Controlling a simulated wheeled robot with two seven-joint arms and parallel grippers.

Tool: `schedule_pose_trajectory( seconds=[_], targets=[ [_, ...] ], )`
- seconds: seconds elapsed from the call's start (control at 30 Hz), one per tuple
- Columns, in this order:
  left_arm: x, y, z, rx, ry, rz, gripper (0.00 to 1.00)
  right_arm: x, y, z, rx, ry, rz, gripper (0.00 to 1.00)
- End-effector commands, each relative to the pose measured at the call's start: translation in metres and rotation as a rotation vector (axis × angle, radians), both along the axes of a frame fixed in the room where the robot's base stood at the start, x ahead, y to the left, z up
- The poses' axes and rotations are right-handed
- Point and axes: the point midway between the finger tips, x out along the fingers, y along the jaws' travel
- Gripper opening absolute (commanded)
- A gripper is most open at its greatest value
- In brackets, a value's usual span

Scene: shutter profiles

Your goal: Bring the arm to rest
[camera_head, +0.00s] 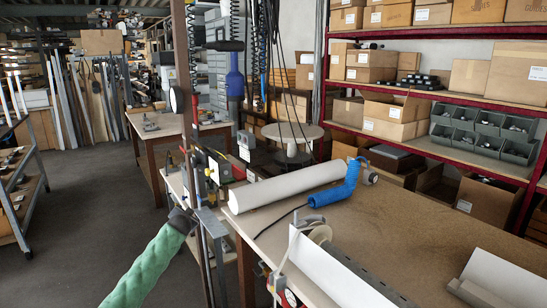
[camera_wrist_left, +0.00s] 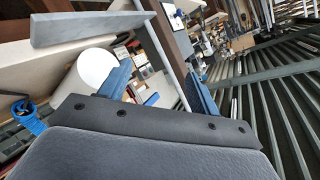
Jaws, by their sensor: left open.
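My left arm, in a green sleeve, comes in from the lower left in the head view and ends in a dark part (camera_head: 183,220) beside the upright posts at the bench's left end. In the left wrist view my left gripper (camera_wrist_left: 157,88) is open, its two blue fingers apart. A grey bar shows between the fingers; whether it touches them I cannot tell. No profile is clearly held. My right gripper is not in view.
A shelf with boxes (camera_head: 395,110) stands behind. The floor (camera_head: 100,200) at left is clear.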

Motion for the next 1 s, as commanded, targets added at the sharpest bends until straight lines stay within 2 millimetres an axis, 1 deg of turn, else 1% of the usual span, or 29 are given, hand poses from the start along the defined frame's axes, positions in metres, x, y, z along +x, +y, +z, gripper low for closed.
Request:
schedule_pose_trajectory(
  seconds=[0.03, 0.07, 0.1, 0.17, 0.2, 0.27, 0.3, 0.37, 0.4, 0.47, 0.5, 0.57, 0.6, 0.67, 0.7, 0.77, 0.8, 0.87, 0.9, 0.97, 1.0],
  targets=[
    [-0.014, -0.010, -0.032, -0.028, 0.039, 0.003, 0.63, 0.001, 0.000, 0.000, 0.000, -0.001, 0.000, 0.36],
    [-0.022, -0.014, -0.048, -0.043, 0.060, 0.006, 0.63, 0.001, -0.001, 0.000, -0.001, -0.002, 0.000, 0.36],
    [-0.033, -0.019, -0.069, -0.065, 0.089, 0.011, 0.63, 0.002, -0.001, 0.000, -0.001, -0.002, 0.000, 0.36],
    [-0.051, -0.028, -0.101, -0.096, 0.130, 0.016, 0.63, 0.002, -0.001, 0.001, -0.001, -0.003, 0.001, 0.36],
    [-0.063, -0.032, -0.121, -0.117, 0.157, 0.020, 0.63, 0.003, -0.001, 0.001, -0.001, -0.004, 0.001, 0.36],
    [-0.082, -0.041, -0.153, -0.148, 0.195, 0.025, 0.63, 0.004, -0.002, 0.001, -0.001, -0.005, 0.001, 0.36],
    [-0.096, -0.046, -0.173, -0.168, 0.220, 0.028, 0.63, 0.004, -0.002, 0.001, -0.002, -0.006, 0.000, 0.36],
    [-0.117, -0.054, -0.202, -0.196, 0.256, 0.033, 0.63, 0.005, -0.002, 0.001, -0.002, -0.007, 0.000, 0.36],
    [-0.131, -0.059, -0.222, -0.215, 0.279, 0.036, 0.63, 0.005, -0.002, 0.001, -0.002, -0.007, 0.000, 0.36],
    [-0.153, -0.066, -0.251, -0.243, 0.311, 0.041, 0.63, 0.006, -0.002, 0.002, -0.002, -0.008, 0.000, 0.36],
    [-0.168, -0.071, -0.269, -0.260, 0.331, 0.043, 0.63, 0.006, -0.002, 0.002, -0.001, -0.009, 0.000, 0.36],
    [-0.192, -0.078, -0.296, -0.285, 0.360, 0.048, 0.63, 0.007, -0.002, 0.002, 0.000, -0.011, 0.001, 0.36],
    [-0.208, -0.082, -0.314, -0.301, 0.381, 0.053, 0.63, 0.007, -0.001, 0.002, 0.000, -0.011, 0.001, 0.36],
    [-0.233, -0.088, -0.340, -0.322, 0.413, 0.060, 0.63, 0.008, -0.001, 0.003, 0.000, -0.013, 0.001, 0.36],
    [-0.251, -0.092, -0.357, -0.337, 0.433, 0.065, 0.63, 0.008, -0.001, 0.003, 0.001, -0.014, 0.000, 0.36],
    [-0.277, -0.097, -0.382, -0.355, 0.464, 0.074, 0.63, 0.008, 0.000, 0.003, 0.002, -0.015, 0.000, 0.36],
    [-0.295, -0.100, -0.399, -0.366, 0.485, 0.081, 0.63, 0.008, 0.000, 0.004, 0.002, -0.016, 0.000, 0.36],
    [-0.324, -0.105, -0.423, -0.383, 0.517, 0.091, 0.63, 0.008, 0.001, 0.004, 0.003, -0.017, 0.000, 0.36],
    [-0.342, -0.107, -0.438, -0.392, 0.539, 0.099, 0.63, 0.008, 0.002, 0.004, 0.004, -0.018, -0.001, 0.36],
    [-0.372, -0.112, -0.461, -0.405, 0.572, 0.110, 0.63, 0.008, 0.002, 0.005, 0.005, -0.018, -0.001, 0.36],
    [-0.391, -0.115, -0.476, -0.414, 0.593, 0.118, 0.63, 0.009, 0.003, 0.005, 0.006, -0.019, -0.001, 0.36]
  ],
)
